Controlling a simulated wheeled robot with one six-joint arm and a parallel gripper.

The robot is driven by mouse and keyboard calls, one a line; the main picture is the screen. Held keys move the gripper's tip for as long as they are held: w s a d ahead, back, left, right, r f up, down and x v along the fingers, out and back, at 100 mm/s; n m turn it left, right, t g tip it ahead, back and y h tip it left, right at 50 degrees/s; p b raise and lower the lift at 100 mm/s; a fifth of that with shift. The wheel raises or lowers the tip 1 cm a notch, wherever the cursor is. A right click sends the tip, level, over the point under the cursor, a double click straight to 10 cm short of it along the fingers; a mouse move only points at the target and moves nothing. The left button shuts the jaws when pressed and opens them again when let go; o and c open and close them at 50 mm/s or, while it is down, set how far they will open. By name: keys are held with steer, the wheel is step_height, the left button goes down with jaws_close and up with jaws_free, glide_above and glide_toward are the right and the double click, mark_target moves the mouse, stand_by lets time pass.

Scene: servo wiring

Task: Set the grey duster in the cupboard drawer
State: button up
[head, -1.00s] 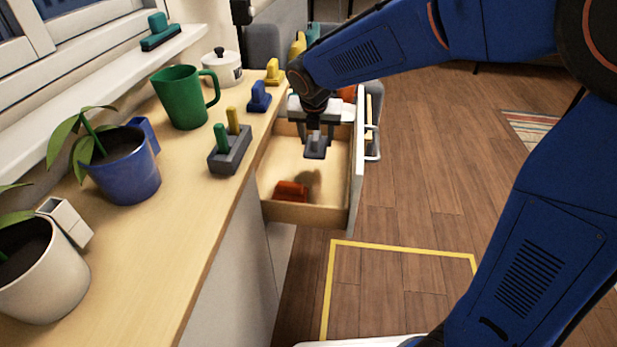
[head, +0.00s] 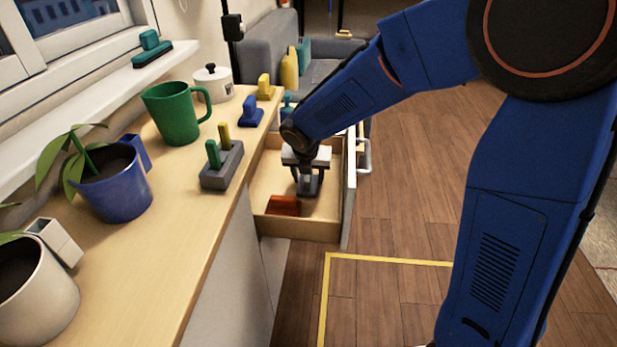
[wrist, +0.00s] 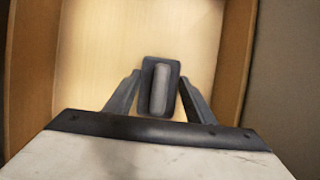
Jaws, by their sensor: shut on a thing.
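The cupboard drawer (head: 278,178) is pulled open under the counter, and its light wooden floor shows in the wrist view (wrist: 100,70). My gripper (head: 308,180) is inside the drawer's outline, low over its floor. It is shut on the grey duster (wrist: 160,85), which sits between the two fingers with its handle facing the wrist camera. In the head view the duster (head: 309,188) is small and dark below the fingers. I cannot tell whether it touches the drawer floor.
A red-brown block (head: 283,206) lies in the drawer's near part. On the counter stand a grey holder (head: 221,172) with green and yellow pegs, a blue duster (head: 250,113), a yellow one (head: 265,88), a green mug (head: 172,112) and potted plants. Floor (head: 400,200) beside the drawer is clear.

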steer(key=o, duration=1.1)
steer(key=v, duration=1.2)
steer(key=shift+w, duration=0.1)
